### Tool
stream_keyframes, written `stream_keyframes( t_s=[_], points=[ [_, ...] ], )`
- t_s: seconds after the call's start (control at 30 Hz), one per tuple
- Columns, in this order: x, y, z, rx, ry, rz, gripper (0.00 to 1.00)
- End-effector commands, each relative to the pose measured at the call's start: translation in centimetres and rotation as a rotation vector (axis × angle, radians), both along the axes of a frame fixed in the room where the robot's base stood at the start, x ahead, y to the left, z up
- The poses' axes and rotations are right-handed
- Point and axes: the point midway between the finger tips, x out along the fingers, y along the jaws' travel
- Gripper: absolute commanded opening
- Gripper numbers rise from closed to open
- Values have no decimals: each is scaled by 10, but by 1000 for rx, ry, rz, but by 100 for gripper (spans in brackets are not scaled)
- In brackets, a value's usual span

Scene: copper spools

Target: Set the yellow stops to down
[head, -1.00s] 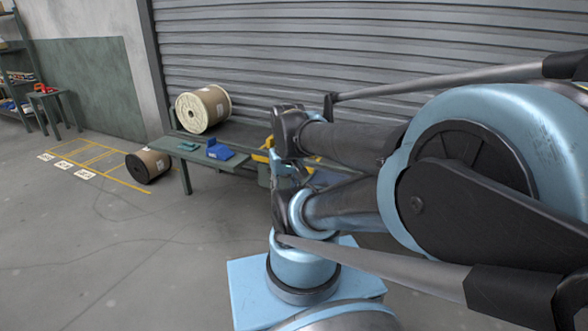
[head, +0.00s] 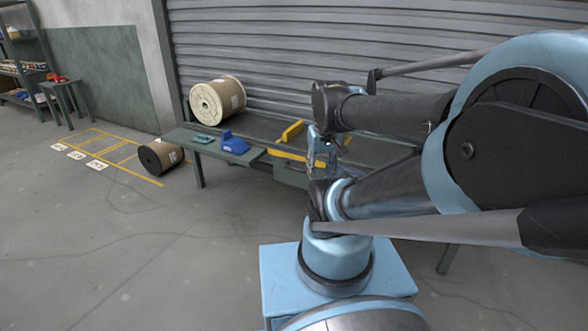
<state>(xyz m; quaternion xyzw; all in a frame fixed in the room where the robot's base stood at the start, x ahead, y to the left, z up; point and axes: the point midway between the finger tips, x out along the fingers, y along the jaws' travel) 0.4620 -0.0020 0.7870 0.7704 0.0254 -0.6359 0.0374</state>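Two yellow stops show on the long green-grey bench in front of the roller shutter. The back yellow stop (head: 292,131) is a short slanted piece that stands up from the bench top. The front yellow stop (head: 290,156) is a longer bar along the bench's front edge, its right end close to my arm. My gripper (head: 325,158) hangs from the wrist just right of the stops. Its fingers are small and partly merged with the arm links, so their opening and any contact with the front stop cannot be told.
A large cream spool (head: 217,102) lies on the bench (head: 250,125) at its left, behind a blue block (head: 234,143) and a green item (head: 203,139). A dark-ended spool (head: 160,156) lies on the floor by yellow markings (head: 110,150). The left foreground floor is clear.

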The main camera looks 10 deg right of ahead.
Motion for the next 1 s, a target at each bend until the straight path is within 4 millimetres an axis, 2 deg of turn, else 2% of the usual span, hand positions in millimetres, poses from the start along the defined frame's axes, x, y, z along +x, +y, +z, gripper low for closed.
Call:
stream_keyframes(
  t_s=[0.2,0.5,0.77,1.0],
  points=[
    [49,0,27,-28,6,87,36],
    [123,-1,48,-65,16,206,36],
    [191,0,51,-95,27,309,36],
    [256,2,42,-124,37,407,36]
  ],
)
